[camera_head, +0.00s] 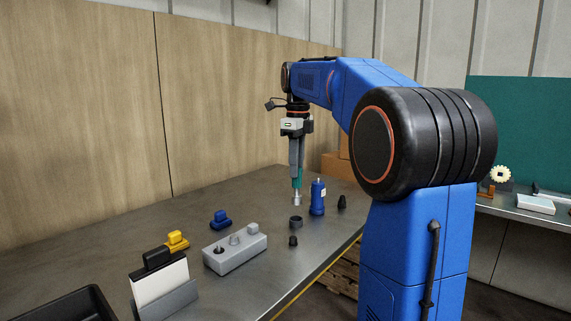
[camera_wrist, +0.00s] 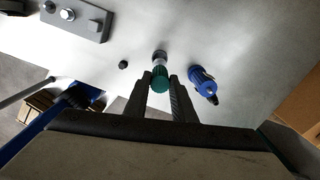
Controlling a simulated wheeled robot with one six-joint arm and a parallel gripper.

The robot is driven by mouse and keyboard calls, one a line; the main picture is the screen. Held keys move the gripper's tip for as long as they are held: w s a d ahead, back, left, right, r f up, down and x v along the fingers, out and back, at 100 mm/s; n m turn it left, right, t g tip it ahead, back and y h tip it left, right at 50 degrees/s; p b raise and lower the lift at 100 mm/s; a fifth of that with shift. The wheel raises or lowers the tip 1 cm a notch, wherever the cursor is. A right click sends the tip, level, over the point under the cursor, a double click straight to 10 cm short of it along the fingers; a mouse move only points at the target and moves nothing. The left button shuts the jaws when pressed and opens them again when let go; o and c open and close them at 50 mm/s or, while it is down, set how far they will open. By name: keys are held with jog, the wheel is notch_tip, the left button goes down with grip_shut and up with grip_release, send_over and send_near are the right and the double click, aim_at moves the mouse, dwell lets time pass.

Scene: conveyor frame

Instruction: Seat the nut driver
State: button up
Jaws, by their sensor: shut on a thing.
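The nut driver has a green handle and a silver metal tip. My gripper (camera_head: 297,176) is shut on the green handle of the nut driver (camera_head: 297,197) and holds it upright, tip down, above the metal table. In the wrist view the green handle (camera_wrist: 160,80) sits between my two fingers, with the tip beyond it.
A blue bottle-like item (camera_head: 317,200) and a black cone (camera_head: 342,202) stand close on the right. A small black piece (camera_head: 293,241) lies in front. Blue (camera_head: 220,221) and yellow (camera_head: 177,241) pieces, a white panel in a holder (camera_head: 165,298) and a black tray (camera_head: 62,306) are left.

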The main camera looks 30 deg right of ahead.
aim_at(296, 188)
jog(key=shift+r, duration=0.15)
jog(key=shift+f, duration=3.75)
jog(key=o, duration=1.1)
jog(key=shift+o, duration=0.2)
notch_tip(296, 188, up, 17)
jog(key=shift+s+r, duration=0.15)
jog(key=shift+r, duration=0.05)
